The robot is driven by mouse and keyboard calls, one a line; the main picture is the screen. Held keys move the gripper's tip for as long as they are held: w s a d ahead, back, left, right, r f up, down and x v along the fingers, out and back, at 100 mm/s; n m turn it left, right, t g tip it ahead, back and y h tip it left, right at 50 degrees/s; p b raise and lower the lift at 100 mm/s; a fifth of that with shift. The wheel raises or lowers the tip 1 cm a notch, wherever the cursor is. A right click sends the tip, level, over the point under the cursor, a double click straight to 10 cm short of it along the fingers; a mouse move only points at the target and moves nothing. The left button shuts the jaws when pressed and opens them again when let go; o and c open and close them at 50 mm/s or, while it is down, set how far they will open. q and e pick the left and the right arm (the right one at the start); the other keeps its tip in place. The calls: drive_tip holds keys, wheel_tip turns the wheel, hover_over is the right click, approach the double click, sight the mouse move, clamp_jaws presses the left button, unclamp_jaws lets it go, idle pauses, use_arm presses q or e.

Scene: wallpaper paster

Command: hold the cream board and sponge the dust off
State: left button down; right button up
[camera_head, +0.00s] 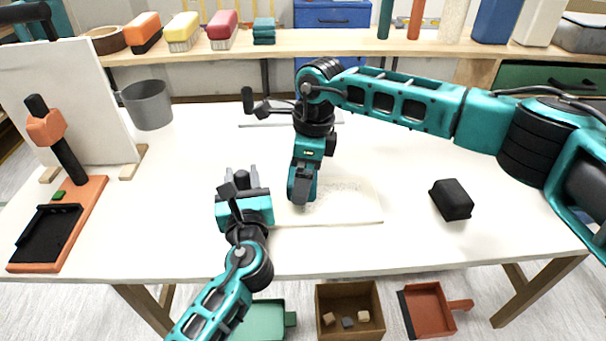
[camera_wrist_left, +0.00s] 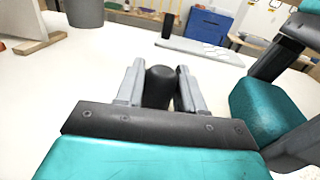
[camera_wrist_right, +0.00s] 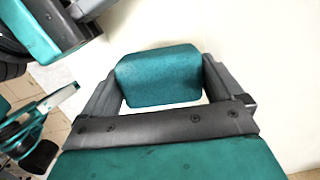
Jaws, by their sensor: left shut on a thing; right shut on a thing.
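The cream board (camera_head: 352,212) lies flat on the white table, with grey dust specks (camera_head: 345,187) on its upper middle. My left gripper (camera_head: 241,178) is at the board's left end, shut on an upright black knob (camera_wrist_left: 160,88). The knob appears to be the board's handle; its base is hidden. My right gripper (camera_head: 301,194) points down over the left part of the board, beside the dust. It is shut on a teal sponge (camera_wrist_right: 160,77), which the head view mostly hides. I cannot tell whether the sponge touches the board.
A second pale board (camera_head: 280,122) lies farther back. A black block (camera_head: 452,199) sits at the right, and a grey cup (camera_head: 147,104) at the back left. An orange tray (camera_head: 84,212) and a leaning white panel (camera_head: 75,95) fill the left. The front right tabletop is clear.

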sight(358, 196)
use_arm(q)
drive_tip(key=shift+s+f, duration=0.1)
drive_tip(key=shift+f, duration=0.3)
use_arm(e)
wheel_tip(358, 196, up, 3)
drive_tip(key=m, duration=0.4)
drive_tip(key=shift+f+t, duration=0.15)
drive_tip(key=shift+t, duration=0.15)
drive_tip(key=r+m, duration=0.1)
drive_tip(key=m, duration=0.2)
drive_tip(key=shift+r+m, duration=0.3)
drive_tip(key=shift+r, duration=0.1)
drive_tip(key=shift+t, duration=0.3)
drive_tip(key=f, duration=0.5)
drive_tip(key=d+f, duration=0.1)
drive_tip(key=f, duration=0.2)
drive_tip(key=shift+c, duration=0.4)
drive_tip(key=shift+h, duration=0.3)
drive_tip(key=d, duration=1.1)
drive_tip(key=a, duration=1.2)
drive_tip(key=shift+a+r, duration=0.15)
wheel_tip(358, 196, up, 7)
drive_tip(key=shift+r, duration=0.45)
drive_tip(key=shift+d, duration=0.2)
